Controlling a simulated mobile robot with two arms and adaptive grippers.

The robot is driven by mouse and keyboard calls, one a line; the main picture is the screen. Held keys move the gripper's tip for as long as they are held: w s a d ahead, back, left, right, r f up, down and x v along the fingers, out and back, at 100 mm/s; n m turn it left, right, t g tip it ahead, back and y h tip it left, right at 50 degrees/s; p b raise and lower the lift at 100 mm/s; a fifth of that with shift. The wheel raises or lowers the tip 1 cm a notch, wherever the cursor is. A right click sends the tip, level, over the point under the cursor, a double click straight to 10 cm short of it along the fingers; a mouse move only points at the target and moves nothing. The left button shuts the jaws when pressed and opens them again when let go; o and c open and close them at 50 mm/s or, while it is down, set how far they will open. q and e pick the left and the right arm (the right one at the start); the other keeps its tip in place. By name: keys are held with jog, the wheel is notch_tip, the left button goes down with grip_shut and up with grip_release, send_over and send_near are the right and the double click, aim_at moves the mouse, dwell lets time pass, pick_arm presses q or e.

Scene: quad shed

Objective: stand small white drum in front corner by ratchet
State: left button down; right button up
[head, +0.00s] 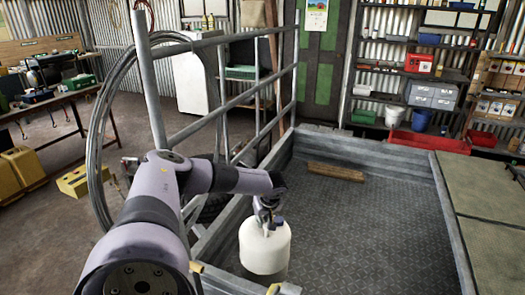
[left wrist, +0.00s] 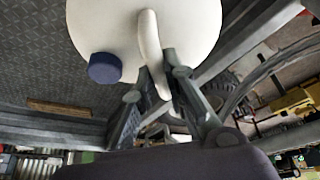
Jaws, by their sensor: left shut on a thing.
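The small white drum (head: 265,248) with a blue cap (left wrist: 104,68) is upright over the tread-plate trailer bed, near its left side wall. My left gripper (head: 267,213) is above it. In the left wrist view the two fingers (left wrist: 152,88) are shut on the drum's white handle (left wrist: 150,48). I cannot tell whether its base touches the bed. A small yellowish piece (head: 273,289) shows at the bottom edge near the front wall; I cannot tell if it is the ratchet. My right gripper is not in view.
The grey trailer bed (head: 350,225) has low walls and is mostly clear. A wooden block (head: 336,171) lies at its far end. A tall metal rail frame (head: 230,100) stands along the left side. A bench-like top (head: 490,235) adjoins on the right.

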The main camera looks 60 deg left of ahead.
pick_arm(q)
jog(key=shift+f+b, duration=4.35)
jog(key=shift+f, duration=1.15)
jog(key=c, duration=1.5)
grip_release()
jog(key=shift+c, duration=0.2)
